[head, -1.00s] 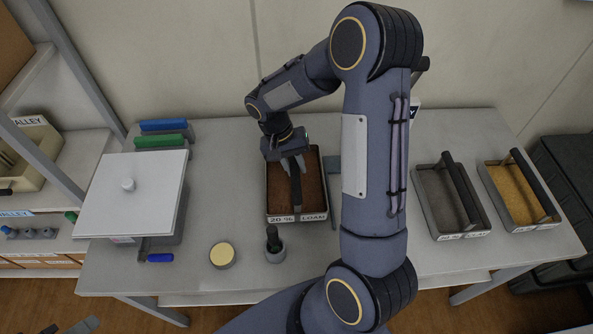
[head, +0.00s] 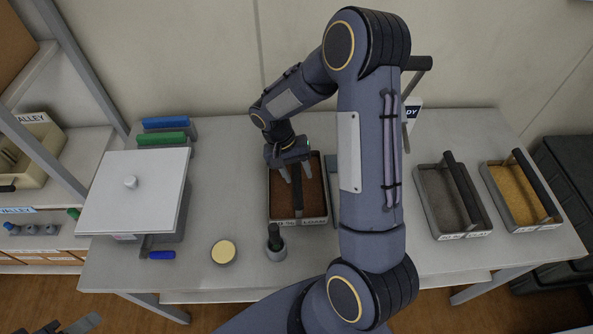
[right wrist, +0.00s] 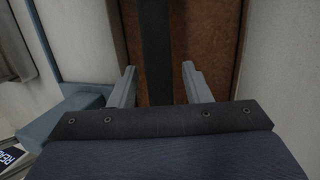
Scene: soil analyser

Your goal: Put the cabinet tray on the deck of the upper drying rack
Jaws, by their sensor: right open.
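A tray of brown soil (head: 314,221), with a label on its front that reads something like LOAM, lies on the middle of the table. A dark bar handle (head: 298,199) runs along its middle. My right gripper (head: 295,171) is open and empty over the tray's far part, its fingers apart on either side of the handle. In the right wrist view the handle (right wrist: 155,40) shows between the spread fingers. At the bottom left edge of the head view is a dark part that looks like my left gripper (head: 84,323); its jaws are unclear.
A white-lidded box (head: 130,205) stands left of the tray. A yellow-topped round jar (head: 223,251) and a dark-handled tool in a cup (head: 276,254) stand in front. A grey-soil tray (head: 430,205) and a yellow-soil tray (head: 520,205) are at right. Shelving (head: 85,150) is at left.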

